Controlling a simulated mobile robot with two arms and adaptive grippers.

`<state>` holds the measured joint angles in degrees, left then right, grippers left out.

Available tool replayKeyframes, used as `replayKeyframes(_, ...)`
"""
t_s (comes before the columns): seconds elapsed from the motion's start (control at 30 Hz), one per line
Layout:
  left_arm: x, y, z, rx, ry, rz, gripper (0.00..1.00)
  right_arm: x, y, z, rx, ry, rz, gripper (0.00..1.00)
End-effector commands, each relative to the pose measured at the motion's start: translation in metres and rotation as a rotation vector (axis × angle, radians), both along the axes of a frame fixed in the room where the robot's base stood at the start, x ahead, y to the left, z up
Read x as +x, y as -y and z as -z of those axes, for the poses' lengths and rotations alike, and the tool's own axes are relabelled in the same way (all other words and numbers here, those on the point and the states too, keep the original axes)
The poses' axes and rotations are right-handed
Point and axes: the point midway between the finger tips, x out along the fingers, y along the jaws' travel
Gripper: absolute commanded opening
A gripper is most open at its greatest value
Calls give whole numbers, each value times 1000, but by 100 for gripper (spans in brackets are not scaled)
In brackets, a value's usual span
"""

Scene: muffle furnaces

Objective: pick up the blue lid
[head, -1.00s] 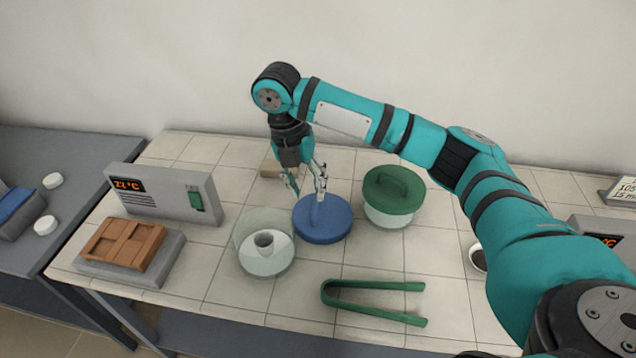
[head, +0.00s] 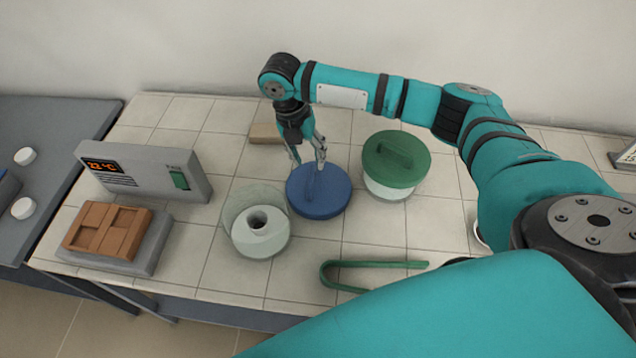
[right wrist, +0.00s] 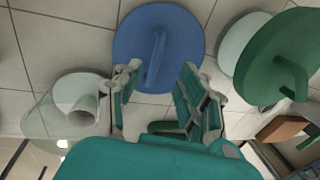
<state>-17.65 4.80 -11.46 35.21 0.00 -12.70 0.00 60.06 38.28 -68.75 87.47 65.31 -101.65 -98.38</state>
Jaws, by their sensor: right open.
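The blue lid (head: 330,202) is a round disc with a raised bar handle, lying flat on the tiled table. My right gripper (head: 308,163) points down over the lid's back part, open and empty, with its fingers near the handle. In the right wrist view the blue lid (right wrist: 132,42) lies beyond the fingertips. The open right gripper (right wrist: 158,75) has one finger on each side of the line of the handle (right wrist: 157,58). I cannot tell how high the tips are above the lid. My left gripper is not in view.
A glass jar (head: 258,240) stands left of the lid, and a green-lidded container (head: 396,158) stands close on its right. Green tongs (head: 375,265) lie in front. A control box (head: 145,172) and a brown block (head: 108,230) are at the left. A small tan block (head: 265,133) lies behind.

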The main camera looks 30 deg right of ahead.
Motion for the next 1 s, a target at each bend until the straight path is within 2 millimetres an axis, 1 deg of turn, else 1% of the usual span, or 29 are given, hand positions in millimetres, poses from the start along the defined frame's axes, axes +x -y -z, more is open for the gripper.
replayKeyframes(0.1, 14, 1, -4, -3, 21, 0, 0, -1, 2, 13, -1, 0, 1, 40)
replayKeyframes(0.23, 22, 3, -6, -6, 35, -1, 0, -2, 3, 19, -1, -1, 0, 40)
replayKeyframes(0.33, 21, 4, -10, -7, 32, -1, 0, -1, 4, 29, -2, -2, 1, 40)
replayKeyframes(0.47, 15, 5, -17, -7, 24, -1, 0, 0, 6, 49, -2, -2, 1, 40)
replayKeyframes(0.5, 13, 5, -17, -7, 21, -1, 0, -1, 7, 56, -2, -2, 1, 40)
replayKeyframes(0.6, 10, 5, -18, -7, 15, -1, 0, -2, 8, 66, -1, -1, 0, 40)
replayKeyframes(0.7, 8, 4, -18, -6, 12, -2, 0, -2, 9, 70, -1, 0, 0, 40)
replayKeyframes(0.87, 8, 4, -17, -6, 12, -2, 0, -2, 9, 70, 0, 1, -1, 40)
replayKeyframes(0.9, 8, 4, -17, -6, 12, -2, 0, -2, 9, 70, 0, 1, -1, 38)
replayKeyframes(1.0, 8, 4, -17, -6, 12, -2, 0, -2, 9, 70, -1, 1, 0, 24)
